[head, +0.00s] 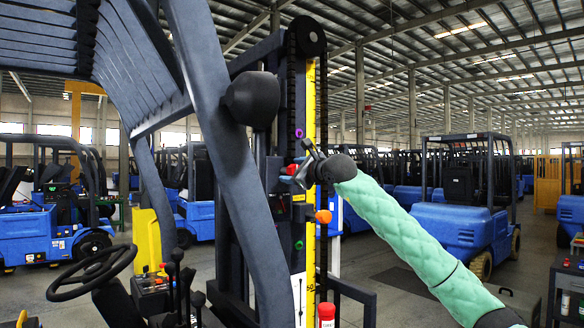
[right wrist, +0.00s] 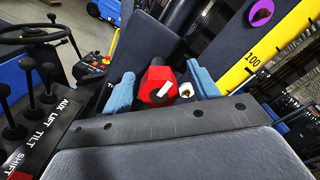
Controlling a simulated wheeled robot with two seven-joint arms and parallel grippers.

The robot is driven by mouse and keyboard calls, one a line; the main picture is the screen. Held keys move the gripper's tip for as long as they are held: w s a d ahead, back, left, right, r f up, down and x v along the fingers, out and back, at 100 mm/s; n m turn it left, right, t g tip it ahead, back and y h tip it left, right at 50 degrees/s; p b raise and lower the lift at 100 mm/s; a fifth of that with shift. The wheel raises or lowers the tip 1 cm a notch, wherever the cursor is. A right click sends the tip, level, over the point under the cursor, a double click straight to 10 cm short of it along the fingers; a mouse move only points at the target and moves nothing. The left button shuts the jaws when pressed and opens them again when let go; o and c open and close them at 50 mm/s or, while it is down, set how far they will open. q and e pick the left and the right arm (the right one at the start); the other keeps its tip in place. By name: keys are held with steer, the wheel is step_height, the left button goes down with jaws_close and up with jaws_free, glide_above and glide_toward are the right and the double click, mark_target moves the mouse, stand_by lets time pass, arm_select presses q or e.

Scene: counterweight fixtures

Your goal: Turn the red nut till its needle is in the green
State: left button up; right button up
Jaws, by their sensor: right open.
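The red nut (right wrist: 155,82) is a faceted red block with a white mark on its face. It sits between the two blue fingers of my right gripper (right wrist: 162,86) in the right wrist view. The fingers are spread, with gaps to the nut on both sides. In the head view my right gripper (head: 299,176) is at the mast, and a small red piece of the nut (head: 292,169) shows beside it, mostly hidden. A white round end (right wrist: 186,90) shows right of the nut. I cannot make out a needle or green zone for certain. My left gripper is not in view.
A yellow scale strip (head: 310,110) runs up the mast. An orange knob (head: 323,216) and a purple ring (head: 299,133) sit along it. A red-topped cylinder (head: 326,312) is below. A thick grey post (head: 228,150) stands left of my right gripper.

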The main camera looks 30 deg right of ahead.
steer(key=shift+w+f, duration=0.15)
steer(key=shift+w, duration=0.35)
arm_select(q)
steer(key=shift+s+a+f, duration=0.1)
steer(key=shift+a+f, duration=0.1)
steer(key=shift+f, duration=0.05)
arm_select(e)
steer(key=shift+s, duration=0.15)
steer(key=c, duration=1)
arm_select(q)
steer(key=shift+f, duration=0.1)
